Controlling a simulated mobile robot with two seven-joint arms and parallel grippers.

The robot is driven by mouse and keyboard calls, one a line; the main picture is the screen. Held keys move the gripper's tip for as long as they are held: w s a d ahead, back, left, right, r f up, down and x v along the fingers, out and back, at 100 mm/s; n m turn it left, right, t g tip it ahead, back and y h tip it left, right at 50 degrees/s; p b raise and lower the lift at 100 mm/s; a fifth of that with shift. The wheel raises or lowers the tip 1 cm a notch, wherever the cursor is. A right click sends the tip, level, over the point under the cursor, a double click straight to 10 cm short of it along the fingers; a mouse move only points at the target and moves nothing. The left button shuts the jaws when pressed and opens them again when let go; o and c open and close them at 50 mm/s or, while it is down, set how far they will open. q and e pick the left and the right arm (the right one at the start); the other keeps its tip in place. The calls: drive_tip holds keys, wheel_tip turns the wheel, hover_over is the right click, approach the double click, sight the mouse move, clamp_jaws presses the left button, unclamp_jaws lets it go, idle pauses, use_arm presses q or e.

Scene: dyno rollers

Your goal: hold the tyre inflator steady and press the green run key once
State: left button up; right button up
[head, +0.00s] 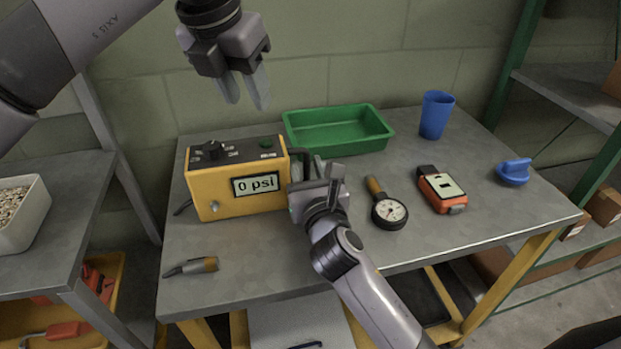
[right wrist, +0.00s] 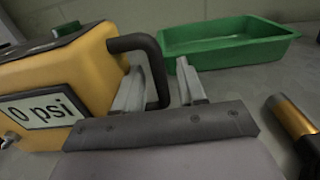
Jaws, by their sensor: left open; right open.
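The tyre inflator (head: 212,188) is a yellow box with a dark top, standing upright at the table's left back. Its display (head: 256,185) reads 0 psi. The green run key (head: 266,143) is on its top, towards the right; a green key also shows in the right wrist view (right wrist: 67,29). A black handle (right wrist: 158,75) sticks out of its right side. My right gripper (head: 309,168) is open at this handle, with the handle between its spread fingers. My left gripper (head: 246,92) is open and empty, pointing down above and behind the inflator's right part.
A green tray (head: 375,142) stands behind my right gripper. A small tool (head: 192,266) lies in front. The front middle of the table is clear.

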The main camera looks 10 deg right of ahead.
drive_tip(key=shift+w, duration=0.2)
drive_tip(key=shift+c, duration=0.3)
clamp_jaws()
idle(1.0)
use_arm(q)
clamp_jaws()
use_arm(e)
drive_tip(key=shift+r, duration=0.1)
idle(1.4)
